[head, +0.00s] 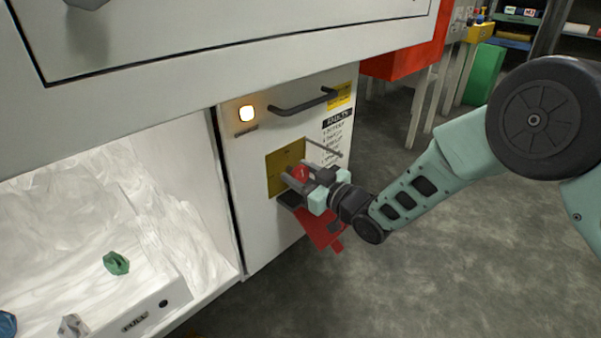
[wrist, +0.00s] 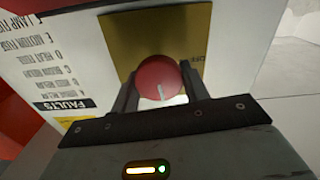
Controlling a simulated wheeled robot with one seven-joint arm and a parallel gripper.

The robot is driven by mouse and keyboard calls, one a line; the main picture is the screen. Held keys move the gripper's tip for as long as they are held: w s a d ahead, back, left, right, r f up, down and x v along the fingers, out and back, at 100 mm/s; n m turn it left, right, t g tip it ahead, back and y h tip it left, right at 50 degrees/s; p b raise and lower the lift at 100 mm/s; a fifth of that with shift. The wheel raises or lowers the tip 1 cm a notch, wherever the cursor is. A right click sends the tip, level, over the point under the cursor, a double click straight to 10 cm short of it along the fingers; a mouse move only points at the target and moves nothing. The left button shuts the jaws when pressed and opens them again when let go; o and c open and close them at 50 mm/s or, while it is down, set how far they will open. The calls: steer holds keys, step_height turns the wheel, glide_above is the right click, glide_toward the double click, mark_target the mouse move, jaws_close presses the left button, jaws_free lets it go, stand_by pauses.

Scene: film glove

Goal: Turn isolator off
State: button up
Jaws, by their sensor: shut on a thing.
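The isolator is a round red knob with a white pointer line on a yellow plate (head: 276,170), set in the white cabinet front. In the head view the red knob (head: 300,172) is partly hidden by my gripper (head: 297,180). In the wrist view the knob (wrist: 160,78) sits between my two dark fingers (wrist: 158,90), one on each side. My gripper is shut on it. The white pointer line points down in the wrist view, and the letters "OFF" (wrist: 201,57) stand on the right of the plate (wrist: 190,25).
An amber lamp (head: 246,113) glows beside a dark handle (head: 302,103) above the plate. A red piece (head: 320,230) hangs below my gripper. The floor at right is clear.

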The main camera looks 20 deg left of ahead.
steer(key=n+p, duration=0.1)
steer(key=n, duration=0.2)
steer(key=shift+s, duration=0.1)
steer(key=n, duration=0.5)
steer(key=shift+f+p, duration=0.1)
steer(key=shift+p, duration=0.25)
steer(key=n, duration=0.4)
steer(key=shift+s+a+f, duration=0.1)
steer(key=shift+s, duration=0.05)
steer(key=shift+f+n+p, duration=0.1)
steer(key=shift+n+p, duration=0.25)
steer(key=shift+n, duration=1.85)
steer(key=o, duration=1)
steer(key=p+v, duration=0.7)
steer(key=v, duration=1)
steer(key=shift+d, duration=0.25)
